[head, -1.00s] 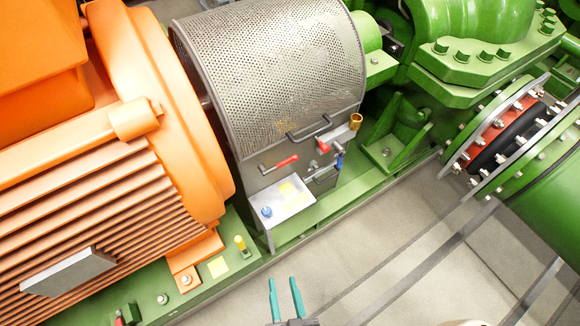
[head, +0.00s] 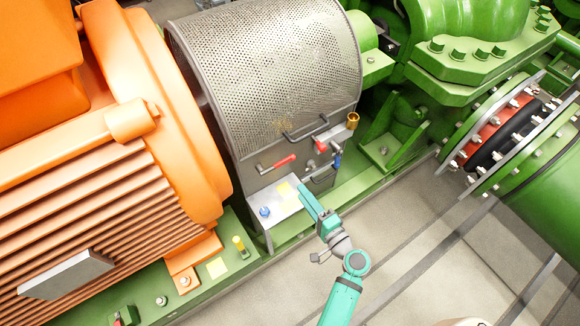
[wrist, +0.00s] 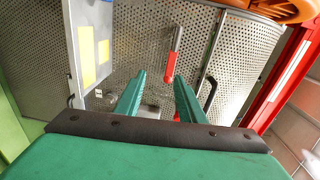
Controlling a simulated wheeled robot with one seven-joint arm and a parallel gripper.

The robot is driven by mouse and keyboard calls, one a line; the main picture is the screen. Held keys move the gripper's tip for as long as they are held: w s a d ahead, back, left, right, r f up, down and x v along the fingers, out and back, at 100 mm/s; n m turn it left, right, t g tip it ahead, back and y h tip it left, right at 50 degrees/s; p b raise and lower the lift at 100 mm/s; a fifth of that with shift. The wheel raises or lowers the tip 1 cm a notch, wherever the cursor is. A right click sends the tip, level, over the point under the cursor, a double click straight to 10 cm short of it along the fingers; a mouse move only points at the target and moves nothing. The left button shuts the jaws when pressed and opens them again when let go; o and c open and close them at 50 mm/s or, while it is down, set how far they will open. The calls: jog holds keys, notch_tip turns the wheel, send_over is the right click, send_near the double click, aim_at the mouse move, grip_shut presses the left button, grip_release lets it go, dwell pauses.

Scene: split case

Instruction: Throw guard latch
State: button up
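The perforated grey guard (head: 265,75) covers the coupling between the orange and green machines. A red-handled latch lever (head: 279,163) sits on its lower front panel; the lever also shows in the wrist view (wrist: 173,55), ahead of my fingertips and roughly between them. My gripper (head: 304,189) is over the right part of the small shelf, below and right of the lever in the head view. In the wrist view my gripper (wrist: 158,80) is open and empty, its two teal fingers apart and not visibly touching the lever.
A grey shelf (head: 282,207) with yellow labels and a blue knob (head: 265,211) juts out below the lever. A second red handle (head: 321,146), a blue handle (head: 337,160) and a black grab bar (head: 308,129) are close by. Open floor (head: 410,240) lies at lower right.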

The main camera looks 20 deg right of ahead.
aim_at(286, 163)
jog(key=shift+t+y, duration=0.4)
jog(key=x, duration=0.3)
jog(key=d+r+x, duration=0.1)
jog(key=x, duration=0.3)
jog(key=r+x, duration=0.1)
jog(key=x, duration=0.3)
jog(key=shift+w+d, duration=0.15)
jog(key=shift+w, duration=0.05)
jog(key=shift+c, duration=0.2)
grip_shut()
